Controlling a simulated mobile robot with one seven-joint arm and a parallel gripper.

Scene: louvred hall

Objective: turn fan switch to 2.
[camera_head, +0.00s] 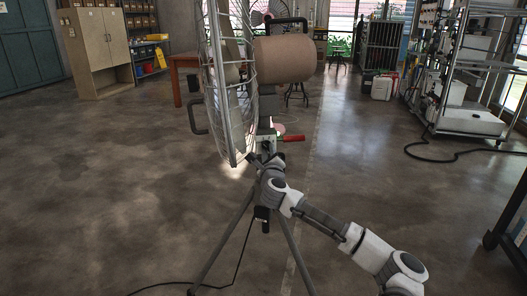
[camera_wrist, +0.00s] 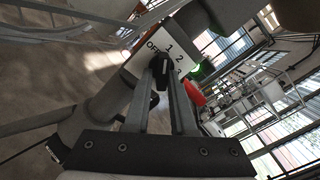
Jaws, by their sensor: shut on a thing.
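The fan (camera_head: 228,90) stands on a tripod, its wire cage seen edge-on in the head view. In the wrist view its white switch panel (camera_wrist: 184,47) carries the marks OFF, 1, 2 and 3. A black knob (camera_wrist: 160,66) sits beside these marks. My gripper (camera_wrist: 161,80) is shut on the knob, one finger on each side. The setting that the knob points to is hard to tell. In the head view my gripper (camera_head: 268,163) is at the fan's neck, and the knob is hidden.
A red lever (camera_head: 294,138) sticks out right of the neck; a green light (camera_wrist: 195,69) glows by the panel. A tan motor drum (camera_head: 285,58) is above. Tripod legs (camera_head: 222,240) and a cable (camera_head: 160,287) are below. Open floor surrounds the stand.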

